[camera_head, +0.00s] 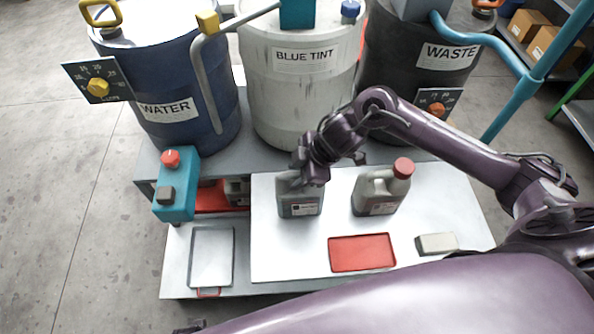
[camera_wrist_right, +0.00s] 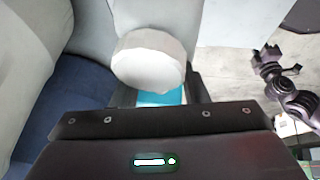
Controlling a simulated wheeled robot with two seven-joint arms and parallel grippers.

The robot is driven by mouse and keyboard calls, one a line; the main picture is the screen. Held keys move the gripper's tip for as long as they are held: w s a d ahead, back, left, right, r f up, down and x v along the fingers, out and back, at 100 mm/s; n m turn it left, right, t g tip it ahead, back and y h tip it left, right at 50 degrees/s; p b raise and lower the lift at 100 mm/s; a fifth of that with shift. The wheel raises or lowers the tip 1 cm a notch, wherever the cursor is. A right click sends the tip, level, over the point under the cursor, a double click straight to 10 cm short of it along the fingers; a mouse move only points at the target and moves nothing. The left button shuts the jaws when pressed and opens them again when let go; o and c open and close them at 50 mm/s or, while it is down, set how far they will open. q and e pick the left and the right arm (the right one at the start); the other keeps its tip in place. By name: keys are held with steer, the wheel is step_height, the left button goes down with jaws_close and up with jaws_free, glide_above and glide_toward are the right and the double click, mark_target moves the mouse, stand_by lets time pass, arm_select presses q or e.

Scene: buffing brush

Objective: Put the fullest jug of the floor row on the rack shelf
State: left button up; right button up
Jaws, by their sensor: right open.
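A translucent grey jug (camera_head: 300,205) with a dark label stands on the white board, its top hidden behind my right gripper (camera_head: 308,178). A second jug (camera_head: 378,190), with a red cap and a dark label, stands to its right. My right gripper is open, directly over the first jug's top. In the right wrist view, a round white cap (camera_wrist_right: 148,60) sits by the open fingers, with a teal patch below it. A dark gripper (camera_wrist_right: 280,75), apparently my left, shows at the right of that view; its jaws are unclear. Liquid levels are hard to read.
Blue WATER (camera_head: 185,75), white BLUE TINT (camera_head: 300,95) and dark WASTE (camera_head: 400,60) drums stand behind. A red tray (camera_head: 362,252), grey block (camera_head: 437,243) and white tray (camera_head: 211,257) lie in front. A teal control box (camera_head: 177,195) stands left. Open floor lies further left.

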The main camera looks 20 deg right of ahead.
steer(key=shift+d+r, duration=0.1)
steer(key=shift+r, duration=0.15)
steer(key=p+v, duration=0.2)
steer(key=v, duration=0.9)
steer(key=shift+s+d+r, duration=0.1)
steer(key=shift+d+r, duration=0.05)
steer(key=shift+r, duration=0.2)
arm_select(q)
steer(key=s, duration=0.1)
steer(key=s+f, duration=0.1)
steer(key=s, duration=0.1)
steer(key=s+f, duration=0.1)
steer(key=shift+s+a, duration=0.2)
steer(key=shift+a, duration=0.2)
